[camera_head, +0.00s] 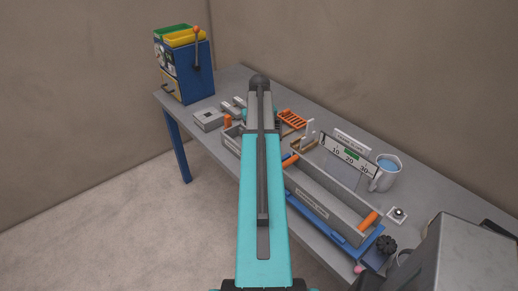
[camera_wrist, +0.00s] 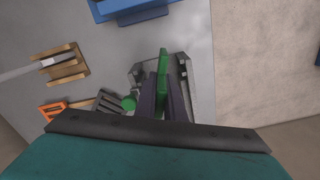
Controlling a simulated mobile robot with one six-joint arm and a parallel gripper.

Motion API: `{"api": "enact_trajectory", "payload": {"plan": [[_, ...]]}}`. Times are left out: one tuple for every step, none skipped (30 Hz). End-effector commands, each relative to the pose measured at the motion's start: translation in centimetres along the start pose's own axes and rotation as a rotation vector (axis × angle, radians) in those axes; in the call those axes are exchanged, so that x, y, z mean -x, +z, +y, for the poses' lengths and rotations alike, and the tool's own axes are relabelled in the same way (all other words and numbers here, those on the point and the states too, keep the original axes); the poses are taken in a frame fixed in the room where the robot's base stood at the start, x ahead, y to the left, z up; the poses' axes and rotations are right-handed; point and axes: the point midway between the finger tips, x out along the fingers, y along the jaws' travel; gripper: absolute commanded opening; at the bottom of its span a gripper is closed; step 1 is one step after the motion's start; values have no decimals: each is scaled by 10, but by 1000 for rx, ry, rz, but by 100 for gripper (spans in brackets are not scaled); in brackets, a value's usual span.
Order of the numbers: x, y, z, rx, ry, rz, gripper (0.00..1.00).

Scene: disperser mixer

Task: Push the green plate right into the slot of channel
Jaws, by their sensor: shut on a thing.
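In the wrist view, my gripper (camera_wrist: 162,98) is shut on the green plate (camera_wrist: 163,62), a thin upright strip between the two dark fingers. Grey metal walls (camera_wrist: 187,72), which look like the channel, stand close on both sides of the plate and fingers. The plate seems to lie between these walls; how deep it sits in the slot I cannot tell. A round green knob (camera_wrist: 129,103) is just left of the fingers. In the head view, my own arm hides the gripper and the plate.
A wooden rack (camera_wrist: 62,65) and an orange rack (camera_wrist: 55,110) lie left in the wrist view. On the grey table are a long grey toolbox (camera_head: 325,200), a pitcher (camera_head: 386,172), a scale panel (camera_head: 349,155) and a blue cabinet (camera_head: 186,70). The table edge runs close to the channel.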

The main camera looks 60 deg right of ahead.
Motion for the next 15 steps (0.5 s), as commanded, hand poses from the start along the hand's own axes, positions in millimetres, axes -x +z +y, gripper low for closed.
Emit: {"api": "enact_trajectory", "payload": {"plan": [[-6, 0, 0, 0, 0, 0, 0], [-8, 0, 0, 0, 0, -1, 0], [-13, 0, 0, 0, 0, -1, 0], [-16, 0, 0, 0, 0, -1, 0], [-20, 0, 0, 0, 0, -1, 0], [-25, 0, 0, 0, 0, -1, 0], [-29, 0, 0, 0, 0, -1, 0], [-32, 0, 0, 0, 0, -1, 0], [-37, 0, 0, 0, 0, -1, 0], [-40, 0, 0, 0, 0, -1, 0], [-42, 0, 0, 0, 0, -1, 0], [-45, 0, 0, 0, 0, 0, 0], [-46, 0, 0, 0, 0, 0, 0], [-47, 0, 0, 0, 0, 0, 0], [-48, 0, 0, 0, 0, 0, 0]]}}
